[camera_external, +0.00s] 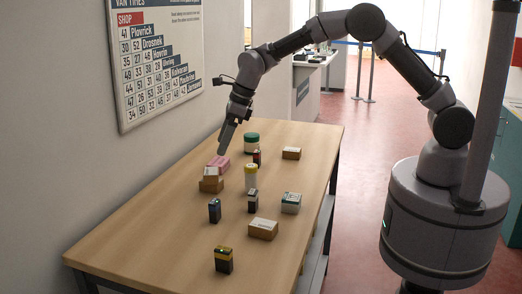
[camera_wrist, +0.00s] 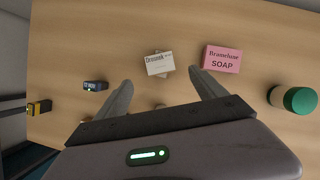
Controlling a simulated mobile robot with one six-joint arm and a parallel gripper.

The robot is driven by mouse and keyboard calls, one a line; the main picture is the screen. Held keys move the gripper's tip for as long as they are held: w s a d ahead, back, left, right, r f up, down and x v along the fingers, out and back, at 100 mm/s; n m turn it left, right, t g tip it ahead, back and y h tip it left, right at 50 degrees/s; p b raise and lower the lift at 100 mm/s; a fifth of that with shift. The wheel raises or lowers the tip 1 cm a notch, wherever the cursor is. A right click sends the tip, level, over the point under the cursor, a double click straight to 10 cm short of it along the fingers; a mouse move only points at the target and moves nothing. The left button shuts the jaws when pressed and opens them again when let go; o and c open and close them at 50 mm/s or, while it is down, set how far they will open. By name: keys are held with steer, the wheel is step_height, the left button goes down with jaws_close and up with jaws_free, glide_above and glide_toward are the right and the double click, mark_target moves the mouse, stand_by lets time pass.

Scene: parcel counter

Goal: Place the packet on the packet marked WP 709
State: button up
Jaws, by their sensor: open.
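Two brown packets are stacked near the wall side of the table: a small white-topped upper packet (camera_external: 211,172) rests on a lower packet (camera_external: 211,186). In the wrist view the white label of the upper packet (camera_wrist: 159,64) starts with "Dro"; little of the lower one shows. Another brown packet (camera_external: 263,229) lies in the front right part, and one (camera_external: 291,153) at the back right. No WP 709 mark is readable. My gripper (camera_external: 223,150) is above the table near the stack and the pink soap box, its fingers apart and empty in the wrist view (camera_wrist: 161,78).
A pink soap box (camera_external: 219,162) lies right beside the stack. The table's near left part (camera_external: 145,245) is clear.

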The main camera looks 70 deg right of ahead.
steer(key=s+r+n+t, duration=0.1)
steer(key=s+r+n, duration=0.75)
steer(key=s, duration=0.25)
steer(key=s+r+n, duration=0.7)
steer(key=s+r, duration=0.2)
steer(key=s, duration=0.3)
steer(key=s+f+n, duration=0.1)
steer(key=s+n, duration=0.5)
steer(key=s, duration=0.2)
steer(key=s+f+n, duration=0.2)
steer(key=s+n, duration=0.3)
steer(key=s, duration=0.4)
steer(key=shift+d+f+n+t, duration=0.25)
steer(key=shift+d+n+t, duration=0.05)
steer(key=shift+n, duration=0.05)
step_height(320, 180, down, 3)
steer(key=b, duration=0.3)
steer(key=shift+f, duration=0.15)
stand_by(3.0)
